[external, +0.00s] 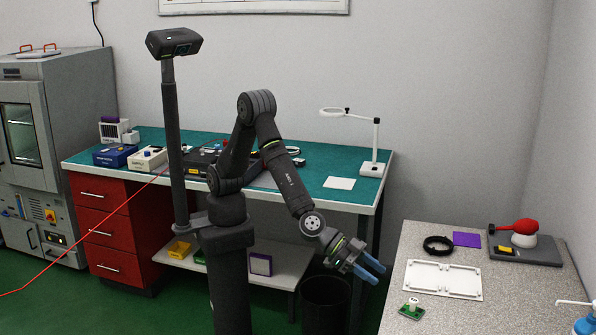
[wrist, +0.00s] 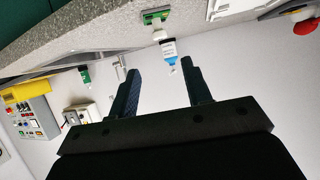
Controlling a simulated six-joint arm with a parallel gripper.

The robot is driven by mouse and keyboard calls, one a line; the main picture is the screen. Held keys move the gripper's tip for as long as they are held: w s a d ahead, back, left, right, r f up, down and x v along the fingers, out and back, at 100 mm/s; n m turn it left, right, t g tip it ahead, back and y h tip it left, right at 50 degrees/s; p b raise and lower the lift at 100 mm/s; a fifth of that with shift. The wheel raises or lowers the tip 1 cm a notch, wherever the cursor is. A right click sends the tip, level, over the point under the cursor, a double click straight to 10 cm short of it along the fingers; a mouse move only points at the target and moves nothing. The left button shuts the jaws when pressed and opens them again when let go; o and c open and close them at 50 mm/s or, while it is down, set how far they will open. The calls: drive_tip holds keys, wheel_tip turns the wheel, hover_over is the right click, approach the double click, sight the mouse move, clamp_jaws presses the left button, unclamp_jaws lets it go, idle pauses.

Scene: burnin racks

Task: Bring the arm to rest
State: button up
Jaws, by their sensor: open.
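My gripper (external: 372,268) has blue fingers and hangs in the air between the green-topped bench and the speckled grey table. It is to the left of that table's edge and touches nothing. In the wrist view my gripper (wrist: 160,80) shows its two dark fingers well apart, with nothing between them. My arm is bent, with the elbow high and the forearm slanting down to the right.
The speckled table (external: 395,315) holds a white tray (external: 443,279), a small green board (external: 411,309), a black ring (external: 438,245) and a red-topped device (external: 525,232). A dark bin (external: 325,302) stands below my gripper. The green bench (external: 340,199) stands behind my arm.

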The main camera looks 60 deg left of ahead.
sight(411, 299)
drive_tip(key=shift+d, duration=0.1)
drive_tip(key=x, duration=1.1)
drive_tip(key=shift+w+d+f, duration=0.15)
drive_tip(key=shift+d+f, duration=0.05)
drive_tip(key=shift+w+d+f, duration=0.1)
drive_tip(key=shift+d+f, duration=0.05)
drive_tip(key=shift+f, duration=0.2)
drive_tip(key=shift+r, duration=0.95)
